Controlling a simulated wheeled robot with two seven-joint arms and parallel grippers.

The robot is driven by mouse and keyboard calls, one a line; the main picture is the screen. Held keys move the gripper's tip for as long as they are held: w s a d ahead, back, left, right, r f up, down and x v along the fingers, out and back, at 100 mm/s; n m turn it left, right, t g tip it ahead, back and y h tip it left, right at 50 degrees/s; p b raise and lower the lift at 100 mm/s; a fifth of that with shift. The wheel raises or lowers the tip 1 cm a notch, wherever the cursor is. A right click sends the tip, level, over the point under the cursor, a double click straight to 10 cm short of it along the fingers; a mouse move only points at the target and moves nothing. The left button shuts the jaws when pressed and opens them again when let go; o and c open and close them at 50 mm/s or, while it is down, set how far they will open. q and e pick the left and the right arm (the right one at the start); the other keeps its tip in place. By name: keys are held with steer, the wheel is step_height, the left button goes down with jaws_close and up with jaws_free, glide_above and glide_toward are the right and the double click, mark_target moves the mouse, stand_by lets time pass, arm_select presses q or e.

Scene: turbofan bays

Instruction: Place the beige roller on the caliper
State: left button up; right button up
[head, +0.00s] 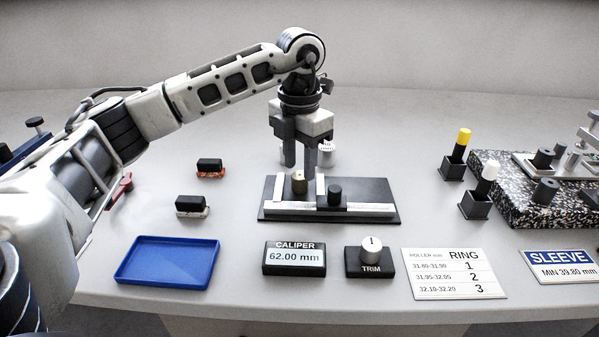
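The caliper is a black base plate (378,205) with a pale scale along its front and upright light jaws. My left gripper (299,168) points straight down just above the roller. Whether a fingertip touches the roller cannot be told. My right gripper is not in view.
An empty blue tray (167,262), caliper display (294,258) reading 62.00 mm, TRIM knob (371,250) and ring card (455,274) line the front. Two black-and-orange or white blocks lie left. Yellow-topped (458,155) and white-topped (482,190) posts stand right, beside a speckled slab (512,205).

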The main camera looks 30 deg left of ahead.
mark_target(299, 176)
arm_select(q)
step_height(299, 176, up, 9)
steer(key=shift+f, duration=0.15)
steer(key=shift+s+f, duration=0.1)
stand_by(0.5)
